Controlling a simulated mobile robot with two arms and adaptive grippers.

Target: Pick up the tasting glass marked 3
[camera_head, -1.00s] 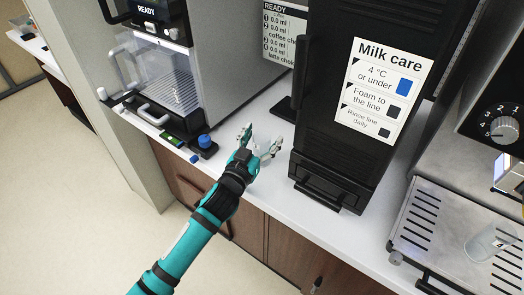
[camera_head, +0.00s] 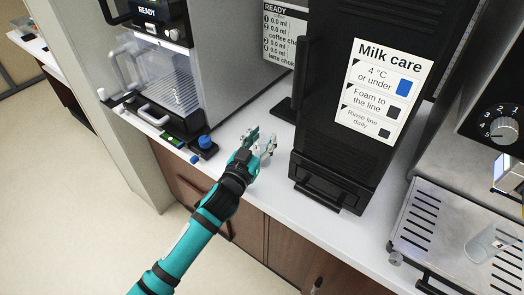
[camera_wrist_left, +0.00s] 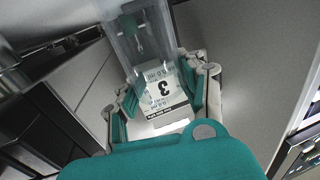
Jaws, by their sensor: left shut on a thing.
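The tasting glass marked 3 (camera_wrist_left: 146,40) is a clear glass with a white label that bears a black 3, seen upside down in the left wrist view. It stands between the teal finger pads of my left gripper (camera_wrist_left: 164,98), which is shut on it. In the head view my left gripper (camera_head: 260,143) is over the white counter, between the coffee machine and the black fridge. The glass is too faint there to make out. My right gripper is not in view.
The black fridge (camera_head: 318,175) with a milk care sign stands right of my gripper. A blue-topped block (camera_head: 205,146) sits to its left, before the coffee machine (camera_head: 158,75).

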